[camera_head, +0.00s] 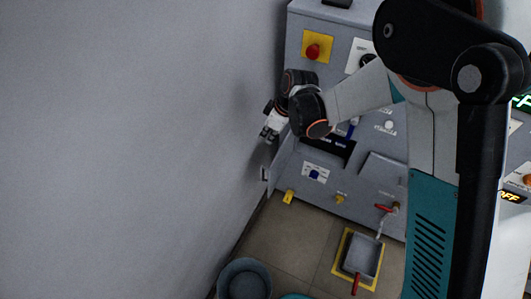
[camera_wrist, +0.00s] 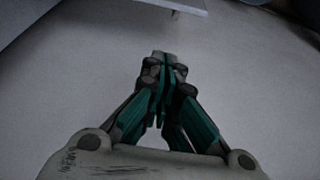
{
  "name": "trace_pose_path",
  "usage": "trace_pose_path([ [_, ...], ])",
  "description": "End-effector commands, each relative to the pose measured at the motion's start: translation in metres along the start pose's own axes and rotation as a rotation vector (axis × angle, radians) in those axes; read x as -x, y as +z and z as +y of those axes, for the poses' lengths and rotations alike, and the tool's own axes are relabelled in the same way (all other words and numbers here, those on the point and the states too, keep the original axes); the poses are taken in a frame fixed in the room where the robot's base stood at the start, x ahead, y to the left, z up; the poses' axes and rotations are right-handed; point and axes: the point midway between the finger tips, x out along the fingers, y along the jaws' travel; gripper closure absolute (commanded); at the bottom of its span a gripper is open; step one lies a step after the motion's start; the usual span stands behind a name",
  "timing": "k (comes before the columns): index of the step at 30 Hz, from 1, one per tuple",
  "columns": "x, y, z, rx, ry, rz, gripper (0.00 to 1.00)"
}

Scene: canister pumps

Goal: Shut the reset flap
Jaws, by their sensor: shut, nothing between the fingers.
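A grey panel (camera_head: 284,160), which looks like the reset flap standing open, juts out at the left side of the grey cabinet (camera_head: 375,205). A small pale catch (camera_head: 265,174) shows at its outer edge. Beside it is a dark recess (camera_head: 328,146) in the cabinet face, partly hidden by my wrist. My gripper (camera_head: 268,133) is shut and empty, between the panel and the wall, just above the panel's outer end. In the wrist view my gripper (camera_wrist: 163,60) points at a pale surface, and a grey panel edge (camera_wrist: 130,8) with a small tab (camera_wrist: 176,14) lies beyond, apart from the fingertips.
The plain wall (camera_head: 130,120) is close on the left. A red button on a yellow plate (camera_head: 313,51) sits above my wrist. Low down are a yellow tap (camera_head: 289,197), a red-handled valve (camera_head: 384,209), a grey tray (camera_head: 362,254) and a bucket (camera_head: 244,280) on the floor.

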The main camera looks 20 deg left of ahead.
Motion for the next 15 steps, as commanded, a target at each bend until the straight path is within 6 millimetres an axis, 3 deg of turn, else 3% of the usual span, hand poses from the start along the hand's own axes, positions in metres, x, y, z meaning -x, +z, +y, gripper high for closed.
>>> trace_pose_path([
  [8,-0.017,-0.003,-0.003,0.016,-0.005,0.002,1.0],
  [15,-0.053,-0.002,-0.003,0.017,-0.005,0.001,1.0],
])
